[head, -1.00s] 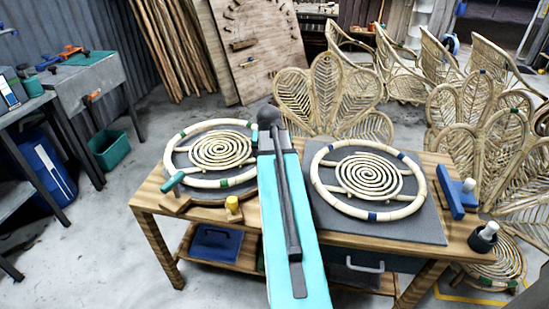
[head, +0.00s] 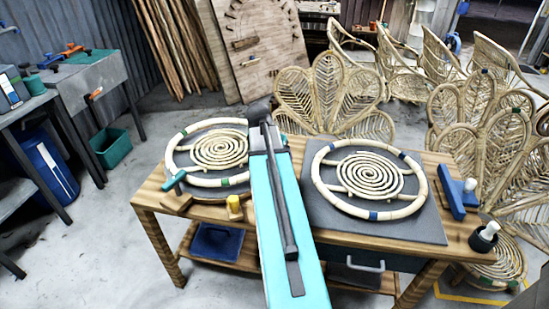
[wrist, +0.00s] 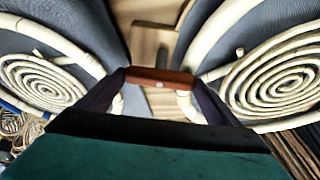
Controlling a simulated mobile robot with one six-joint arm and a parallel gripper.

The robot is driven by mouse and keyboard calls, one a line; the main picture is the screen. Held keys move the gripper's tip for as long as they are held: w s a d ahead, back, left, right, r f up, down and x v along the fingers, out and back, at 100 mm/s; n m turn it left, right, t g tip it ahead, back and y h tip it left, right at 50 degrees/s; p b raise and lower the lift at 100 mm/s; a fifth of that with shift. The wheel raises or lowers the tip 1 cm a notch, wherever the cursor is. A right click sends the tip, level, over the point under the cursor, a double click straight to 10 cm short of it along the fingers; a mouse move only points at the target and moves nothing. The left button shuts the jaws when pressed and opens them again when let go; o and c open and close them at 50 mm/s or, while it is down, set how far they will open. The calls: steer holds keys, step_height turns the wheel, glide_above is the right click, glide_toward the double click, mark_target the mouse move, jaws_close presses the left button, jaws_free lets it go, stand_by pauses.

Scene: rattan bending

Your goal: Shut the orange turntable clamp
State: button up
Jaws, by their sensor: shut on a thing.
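In the wrist view an orange-brown bar (wrist: 143,74), which looks like the clamp's handle, lies crosswise between the two dark fingers of my gripper (wrist: 160,80). The gripper is shut on it, a finger at each end. The rest of the clamp is not clear. In the head view my own teal arm hides the gripper and the clamp. The left turntable (head: 185,143) carries a rattan ring with a spiral (head: 219,150); its right edge is behind my arm.
A second ring with a spiral (head: 365,174) lies on a grey mat (head: 400,229) at the right of the wooden bench (head: 150,197). A blue block (head: 450,194) is at the right.

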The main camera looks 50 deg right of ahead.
steer(key=o, duration=0.9)
steer(key=shift+r, duration=0.1)
steer(key=shift+b+v, duration=0.85)
steer(key=shift+v, duration=6)
steer(key=shift+a, duration=0.1)
